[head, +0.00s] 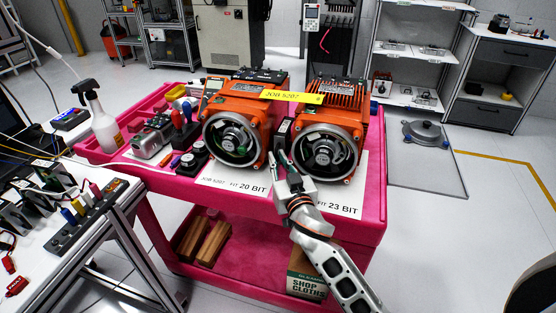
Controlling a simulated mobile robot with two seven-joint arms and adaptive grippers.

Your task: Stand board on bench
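The bench (62,275) is at the left edge, with a grey top and metal frame. Dark upright pieces with some green (40,180) stand on it; I cannot tell whether one is the board. My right gripper (276,160) is over the pink cart (375,200), in front of the gap between two orange servo motors. The left motor (235,125) and the right motor (330,135) have round openings facing me. The gripper's fingertips are small here, and I cannot tell whether they hold anything. My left gripper is not in view.
A yellow JOB 5207 label (290,96) lies across the motors. White cards marked 20 BIT (235,185) and 23 BIT (345,200) lie before them. A spray bottle (98,120) and tools stand on the cart's left. A terminal strip (88,215) is on the bench.

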